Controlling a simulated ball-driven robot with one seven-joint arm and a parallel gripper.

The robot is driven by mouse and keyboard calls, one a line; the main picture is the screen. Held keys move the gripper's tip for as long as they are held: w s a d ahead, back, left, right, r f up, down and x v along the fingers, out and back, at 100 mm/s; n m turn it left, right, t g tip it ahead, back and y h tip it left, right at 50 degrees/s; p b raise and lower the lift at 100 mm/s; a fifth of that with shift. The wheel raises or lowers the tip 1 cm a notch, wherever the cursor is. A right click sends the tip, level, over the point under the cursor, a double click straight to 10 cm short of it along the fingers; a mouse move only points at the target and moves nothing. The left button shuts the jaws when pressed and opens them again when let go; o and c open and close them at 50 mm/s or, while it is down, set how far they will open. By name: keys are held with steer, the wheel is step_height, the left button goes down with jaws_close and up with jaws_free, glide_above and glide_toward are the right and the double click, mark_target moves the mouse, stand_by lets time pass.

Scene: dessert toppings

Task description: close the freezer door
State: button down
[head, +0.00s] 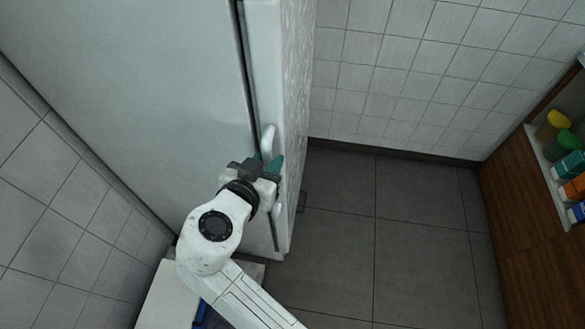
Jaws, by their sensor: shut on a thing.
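The freezer (150,70) is a tall pale grey unit on the left. Its door (262,60) shows edge-on at the right side of the body, with a narrow dark gap running down between them. A white handle (268,139) stands on the door. My gripper (272,168), with green fingertips, is at the handle's middle and shut on it. The fingers hide that part of the handle. The handle's lower end shows below the fingers. Whether the door is fully against the body cannot be told.
Grey floor tiles (370,240) are clear to the right of the door. A wooden cabinet (530,220) with a shelf of coloured containers (563,144) stands at the far right. Tiled walls (410,80) close off the back and left.

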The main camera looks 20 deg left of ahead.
steer(key=shift+a, duration=0.6)
steer(key=shift+s+a, duration=0.1)
steer(key=shift+a, duration=0.1)
steer(key=c, duration=1.3)
jaws_free()
steer(key=shift+a, duration=0.25)
steer(key=shift+s, duration=0.1)
steer(key=b+v, duration=0.1)
steer(key=v, duration=0.9)
steer(key=shift+s+r, duration=0.15)
steer(key=shift+r, duration=0.05)
steer(key=shift+d, duration=0.15)
